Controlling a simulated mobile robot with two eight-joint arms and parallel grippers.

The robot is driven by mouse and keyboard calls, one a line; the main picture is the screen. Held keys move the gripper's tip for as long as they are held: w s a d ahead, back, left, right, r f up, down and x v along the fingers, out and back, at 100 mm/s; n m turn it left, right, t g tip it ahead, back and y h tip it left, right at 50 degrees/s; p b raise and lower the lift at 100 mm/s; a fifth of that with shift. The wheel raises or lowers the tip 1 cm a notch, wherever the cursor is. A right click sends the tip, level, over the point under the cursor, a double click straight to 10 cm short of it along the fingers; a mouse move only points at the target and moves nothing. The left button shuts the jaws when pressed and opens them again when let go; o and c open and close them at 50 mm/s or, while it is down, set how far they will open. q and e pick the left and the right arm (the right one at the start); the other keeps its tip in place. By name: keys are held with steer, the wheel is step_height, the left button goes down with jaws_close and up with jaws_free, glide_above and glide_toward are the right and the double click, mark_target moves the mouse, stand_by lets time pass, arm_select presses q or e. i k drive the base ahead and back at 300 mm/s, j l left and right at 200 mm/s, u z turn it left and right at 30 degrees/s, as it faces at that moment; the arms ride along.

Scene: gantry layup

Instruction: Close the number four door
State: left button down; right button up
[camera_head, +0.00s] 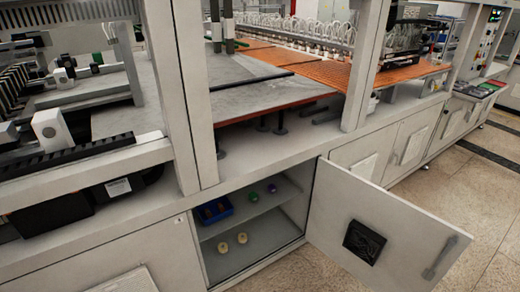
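The open cabinet door (375,228) is a light grey panel hinged beside its cabinet opening and swung out to the right. It has a grey bar handle (440,258) near its free edge and a dark square panel (364,241) at its middle. No number four can be read on it. The open cabinet (282,232) has a shelf with a blue bin (215,212) and small round items on it. More pale round items stand below. Neither of my grippers is in view.
Closed cabinet doors (408,146) run along the bench to the right. Above stands a machine frame with orange plates (330,72) and a grey plate (265,100). The tiled floor (475,200) is clear right of the open door.

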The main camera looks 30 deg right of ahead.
mark_target(411, 239)
steer(key=k+l+u, duration=0.1)
steer(key=l, duration=0.65)
steer(key=k+l+u, duration=0.15)
steer(key=l, duration=0.6)
steer(key=k+l+u, duration=0.1)
steer(key=l, duration=0.65)
steer(key=k+l+u, duration=0.15)
steer(key=l, duration=0.6)
steer(key=k+l+u, duration=0.1)
steer(key=k+l, duration=0.25)
steer(key=l, duration=0.3)
steer(key=k+l+u, duration=0.1)
steer(key=k+l, duration=0.15)
steer(key=l, duration=0.45)
steer(key=k+l+u, duration=0.15)
steer(key=k+l, duration=0.15)
steer(key=l, duration=0.35)
steer(key=k+l+u, duration=0.1)
steer(key=k+l, duration=0.2)
steer(key=l, duration=0.3)
steer(key=k+l+z, duration=0.1)
steer(key=l+z, duration=0.15)
steer(key=l, duration=0.2)
steer(key=k, duration=0.05)
